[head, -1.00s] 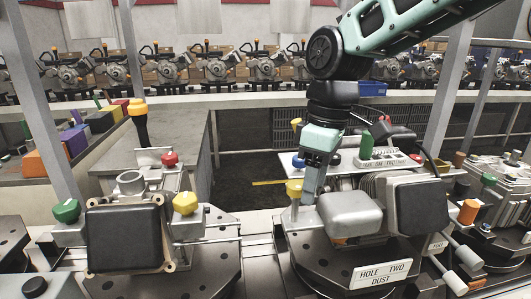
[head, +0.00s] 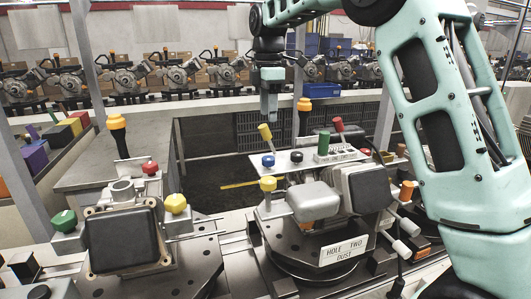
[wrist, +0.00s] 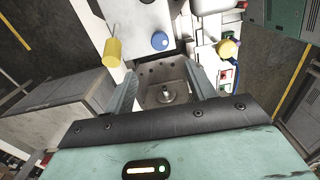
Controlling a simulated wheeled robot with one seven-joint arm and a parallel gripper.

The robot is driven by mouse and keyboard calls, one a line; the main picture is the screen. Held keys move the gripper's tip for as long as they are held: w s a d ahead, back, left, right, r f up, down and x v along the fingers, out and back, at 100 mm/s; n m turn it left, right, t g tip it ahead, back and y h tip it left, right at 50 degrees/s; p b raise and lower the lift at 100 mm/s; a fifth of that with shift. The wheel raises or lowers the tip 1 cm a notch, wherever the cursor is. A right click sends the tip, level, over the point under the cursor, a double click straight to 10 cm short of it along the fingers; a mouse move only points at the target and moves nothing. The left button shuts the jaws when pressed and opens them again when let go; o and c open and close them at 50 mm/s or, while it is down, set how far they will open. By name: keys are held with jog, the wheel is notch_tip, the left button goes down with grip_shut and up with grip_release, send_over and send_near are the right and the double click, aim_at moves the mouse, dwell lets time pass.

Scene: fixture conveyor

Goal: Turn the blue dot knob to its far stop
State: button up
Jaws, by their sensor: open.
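The blue knob (head: 268,160) sits at the left end of a white panel (head: 297,164) on the fixture. In the wrist view the blue knob (wrist: 160,41) is round and shows a small pale mark on it. My gripper (head: 269,117) points down above and behind the panel, clear of the blue knob. In the wrist view my gripper (wrist: 162,72) has its two fingers spread, with nothing between them but the fixture below. The blue knob lies just beyond the fingertips in that view, not between them.
A yellow knob (head: 268,184) sits in front. A grey cabinet (head: 130,150) stands left.

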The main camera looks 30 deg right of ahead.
aim_at(268, 157)
notch_tip(268, 157, down, 13)
jog(key=p, duration=0.2)
jog(key=shift+p, duration=0.4)
jog(key=shift+c, duration=0.3)
jog(key=c, duration=0.9)
